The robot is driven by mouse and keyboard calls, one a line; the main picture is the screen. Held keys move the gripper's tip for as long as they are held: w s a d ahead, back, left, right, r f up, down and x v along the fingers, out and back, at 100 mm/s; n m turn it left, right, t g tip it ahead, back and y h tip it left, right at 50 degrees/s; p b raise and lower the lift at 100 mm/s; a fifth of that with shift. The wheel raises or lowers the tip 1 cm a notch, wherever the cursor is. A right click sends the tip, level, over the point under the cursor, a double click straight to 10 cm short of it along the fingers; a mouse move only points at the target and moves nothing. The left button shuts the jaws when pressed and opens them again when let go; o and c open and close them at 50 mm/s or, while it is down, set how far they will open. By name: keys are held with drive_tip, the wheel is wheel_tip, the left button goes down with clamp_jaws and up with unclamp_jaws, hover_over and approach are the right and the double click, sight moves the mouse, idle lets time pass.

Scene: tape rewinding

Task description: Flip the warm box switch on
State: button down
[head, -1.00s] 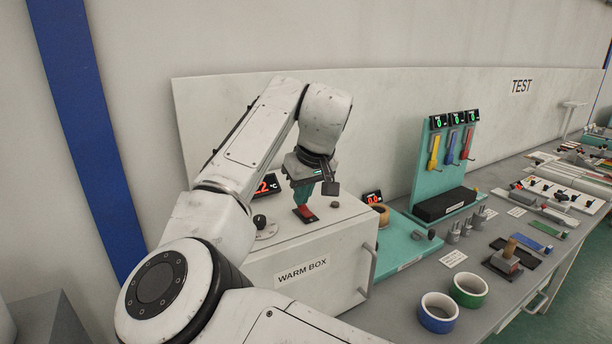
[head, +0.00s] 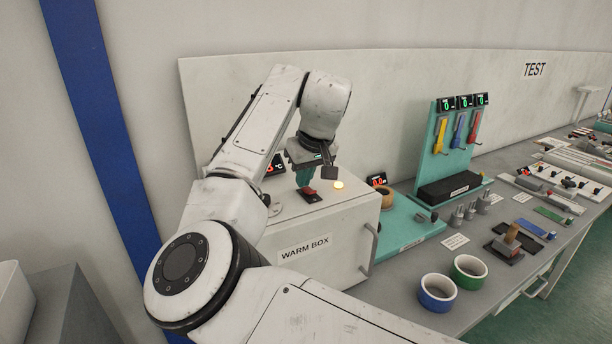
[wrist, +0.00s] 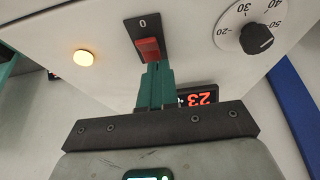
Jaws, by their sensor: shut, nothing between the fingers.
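The warm box (head: 304,246) is a white box with a printed front label. On its top sits the switch, a red rocker (head: 310,192) in a black plate, which also shows in the wrist view (wrist: 149,48) with a "0" mark at its far end. A round indicator lamp (head: 339,185) beside the switch glows yellow; it also shows in the wrist view (wrist: 83,58). My gripper (head: 304,182) is shut and empty, its green fingers (wrist: 155,76) close to the rocker's near end. I cannot tell whether they touch it.
A temperature dial (wrist: 256,38) and a red-digit display (wrist: 201,97) are close to my fingers. A wall panel stands behind.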

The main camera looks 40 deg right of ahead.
sight(308, 191)
drive_tip(key=shift+s+a+r, duration=0.1)
drive_tip(key=shift+s, duration=0.35)
drive_tip(key=shift+s+a+r, duration=0.1)
drive_tip(key=shift+s, duration=0.35)
wheel_tip(308, 191, up, 4)
drive_tip(key=p, duration=0.4)
wheel_tip(308, 191, up, 10)
drive_tip(key=b, duration=0.1)
drive_tip(key=shift+b, duration=0.4)
